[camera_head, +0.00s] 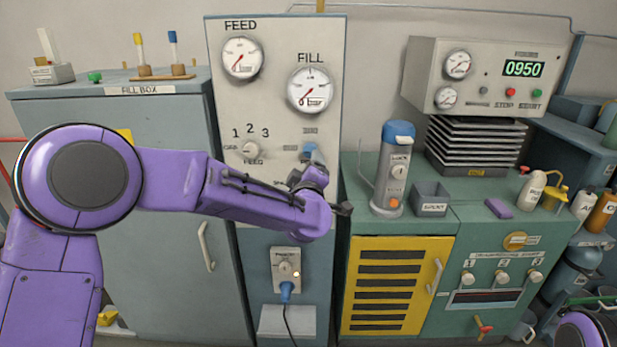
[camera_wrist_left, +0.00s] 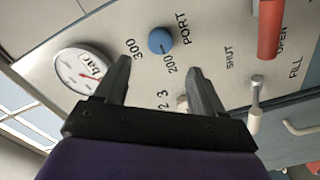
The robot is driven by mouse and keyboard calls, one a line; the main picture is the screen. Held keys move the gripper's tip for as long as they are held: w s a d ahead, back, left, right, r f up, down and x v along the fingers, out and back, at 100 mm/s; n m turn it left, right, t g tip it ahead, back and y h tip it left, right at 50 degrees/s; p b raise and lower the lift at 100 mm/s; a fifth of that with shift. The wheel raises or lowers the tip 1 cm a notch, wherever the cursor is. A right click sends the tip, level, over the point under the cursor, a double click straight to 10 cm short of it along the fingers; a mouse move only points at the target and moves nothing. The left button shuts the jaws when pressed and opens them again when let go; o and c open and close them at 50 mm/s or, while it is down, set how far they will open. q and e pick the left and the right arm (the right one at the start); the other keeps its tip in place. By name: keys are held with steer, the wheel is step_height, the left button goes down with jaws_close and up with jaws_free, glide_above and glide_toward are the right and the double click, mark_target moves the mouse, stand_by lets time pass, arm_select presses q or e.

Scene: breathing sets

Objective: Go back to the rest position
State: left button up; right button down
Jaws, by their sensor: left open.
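My left arm reaches in from the left across the front of the panel in the head view. My left gripper (camera_head: 330,183) is in front of the lower part of the white FEED/FILL panel (camera_head: 275,110). In the left wrist view the two dark fingers of the left gripper (camera_wrist_left: 159,66) are spread apart with nothing between them. A round blue knob (camera_wrist_left: 160,40) marked PORT lies beyond the fingertips, apart from them as far as I can tell. It also shows in the head view (camera_head: 310,150), just above the gripper. My right gripper is not in view.
A red handle (camera_wrist_left: 270,28) and a pale lever (camera_wrist_left: 255,105) stick out at the right in the wrist view. In the head view, a grey-blue cylinder (camera_head: 393,175) stands on the green cabinet (camera_head: 495,235) beside a SPENT bin (camera_head: 431,199). The FILL BOX cabinet (camera_head: 160,240) is behind my arm.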

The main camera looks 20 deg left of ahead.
arm_select(q)
steer(key=shift+s+d, duration=0.2)
steer(key=shift+s, duration=0.5)
steer(key=s+a+f+m+g+h, duration=0.1)
steer(key=s+f+m+g, duration=0.1)
steer(key=s+f, duration=0.5)
steer(key=s+a+f+m+g+h, duration=0.1)
steer(key=s+a+f+g, duration=0.15)
steer(key=f, duration=0.95)
steer(key=s+f+m+g, duration=0.2)
steer(key=s+f, duration=0.3)
steer(key=f, duration=0.4)
steer(key=s+a+f+m+g, duration=0.1)
steer(key=s+f, duration=0.4)
steer(key=s, duration=0.5)
steer(key=s+a+f+m+g, duration=0.1)
steer(key=s+a+f+g, duration=0.2)
steer(key=s+f, duration=0.3)
steer(key=s+a+f+g, duration=0.3)
steer(key=s+f, duration=0.3)
steer(key=s, duration=0.9)
steer(key=shift+f+m+g, duration=0.25)
steer(key=shift+m+g, duration=0.1)
steer(key=shift+m, duration=0.05)
steer(key=shift+a, duration=0.1)
